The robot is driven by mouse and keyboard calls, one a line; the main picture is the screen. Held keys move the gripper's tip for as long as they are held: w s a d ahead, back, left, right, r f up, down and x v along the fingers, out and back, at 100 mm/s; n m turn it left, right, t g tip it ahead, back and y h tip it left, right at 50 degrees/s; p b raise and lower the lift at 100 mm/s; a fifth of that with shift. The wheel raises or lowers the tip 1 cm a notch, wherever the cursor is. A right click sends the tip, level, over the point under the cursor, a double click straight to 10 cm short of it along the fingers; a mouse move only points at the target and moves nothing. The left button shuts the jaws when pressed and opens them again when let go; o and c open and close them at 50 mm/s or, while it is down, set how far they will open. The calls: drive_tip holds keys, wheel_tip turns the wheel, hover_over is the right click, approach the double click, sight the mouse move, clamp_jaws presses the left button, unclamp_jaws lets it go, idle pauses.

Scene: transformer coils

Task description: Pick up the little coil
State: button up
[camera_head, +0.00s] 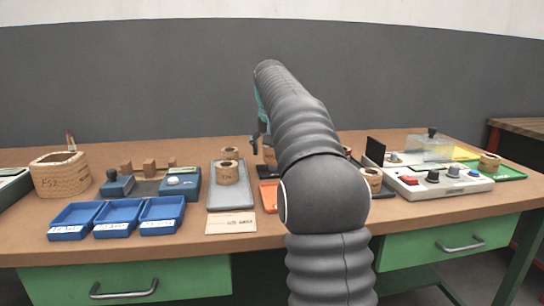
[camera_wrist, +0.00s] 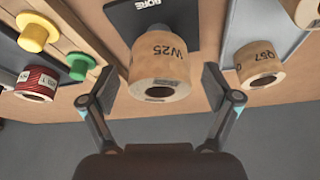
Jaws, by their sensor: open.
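My gripper (camera_wrist: 160,84) is open in the wrist view, with one finger on each side of a tan cylindrical coil (camera_wrist: 158,68). The coil bears dark lettering that looks like W25, upside down, and a dark hole in its end. Gaps show between the coil and both fingers. A smaller-looking tan coil (camera_wrist: 259,66) stands to the right, outside the fingers. A red-wound coil (camera_wrist: 36,84) lies at the left. I cannot tell which one is the little coil. In the head view my gripper (camera_head: 259,140) is partly hidden by my arm.
In the head view, two tan coils (camera_head: 227,173) stand on a grey tray (camera_head: 231,201). A large coil (camera_head: 60,176) and blue bins (camera_head: 118,219) are at the left. A control box (camera_head: 437,182) is at the right. A green knob (camera_wrist: 80,67) shows in the wrist view.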

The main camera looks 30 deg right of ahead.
drive_tip(key=c, duration=1.4)
drive_tip(key=shift+r, duration=0.1)
drive_tip(key=shift+c, duration=0.2)
drive_tip(key=shift+r+p, duration=0.3)
drive_tip(key=shift+r, duration=0.3)
wheel_tip(320, 180, up, 3)
drive_tip(key=shift+f+p, duration=0.1)
drive_tip(key=shift+p, duration=0.45)
drive_tip(key=s+d+r, duration=0.7)
drive_tip(key=d, duration=0.2)
drive_tip(key=shift+s, duration=0.15)
